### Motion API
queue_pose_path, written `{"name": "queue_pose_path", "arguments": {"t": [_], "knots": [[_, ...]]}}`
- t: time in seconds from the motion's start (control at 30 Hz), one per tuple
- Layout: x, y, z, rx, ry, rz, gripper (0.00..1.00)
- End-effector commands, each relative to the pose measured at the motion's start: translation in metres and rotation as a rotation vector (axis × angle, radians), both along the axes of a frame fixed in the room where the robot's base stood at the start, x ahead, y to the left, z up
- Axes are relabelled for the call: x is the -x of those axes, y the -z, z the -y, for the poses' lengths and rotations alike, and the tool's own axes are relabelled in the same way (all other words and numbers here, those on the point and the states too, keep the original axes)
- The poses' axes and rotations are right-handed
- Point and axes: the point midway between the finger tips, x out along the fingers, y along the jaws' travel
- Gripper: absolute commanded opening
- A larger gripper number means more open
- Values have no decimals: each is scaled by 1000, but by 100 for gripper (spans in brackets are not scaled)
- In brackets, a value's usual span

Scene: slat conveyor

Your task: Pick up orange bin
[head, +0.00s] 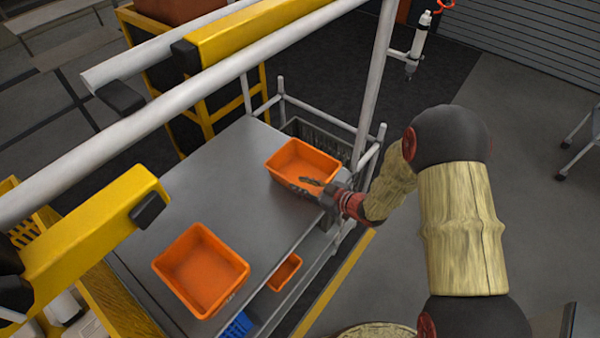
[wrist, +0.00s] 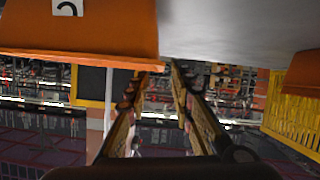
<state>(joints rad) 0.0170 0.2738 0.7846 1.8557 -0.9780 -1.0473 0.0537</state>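Two orange bins sit on the grey table. The far bin (head: 301,158) is at the table's far right corner, and the near bin (head: 200,270) is at the front left. My gripper (head: 312,186) is at the right front wall of the far bin, with its dark fingers overlapping that wall in the head view. In the wrist view an orange bin (wrist: 80,35) with a white label fills the upper left. The gripper's fingers (wrist: 157,80) stand apart there, close to the bin's right end. I cannot tell whether they touch it.
The grey table (head: 215,185) is bare between the bins. A smaller orange bin (head: 284,272) and a blue crate (head: 238,325) are below it. White rails and a post (head: 375,80) stand close to the far bin and my arm. A grey crate (head: 325,140) is behind it.

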Motion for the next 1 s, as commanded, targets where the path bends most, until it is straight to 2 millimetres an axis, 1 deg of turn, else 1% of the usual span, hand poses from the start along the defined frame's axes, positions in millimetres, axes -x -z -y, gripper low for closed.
{"name": "queue_pose_path", "arguments": {"t": [0.03,0.47,0.7,0.8,1.0], "knots": [[0,6,0,0,1,0,24],[-21,18,-23,2,3,0,24],[-42,33,-45,2,2,0,24],[-48,36,-52,3,1,1,24],[-49,35,-53,2,3,2,24]]}}
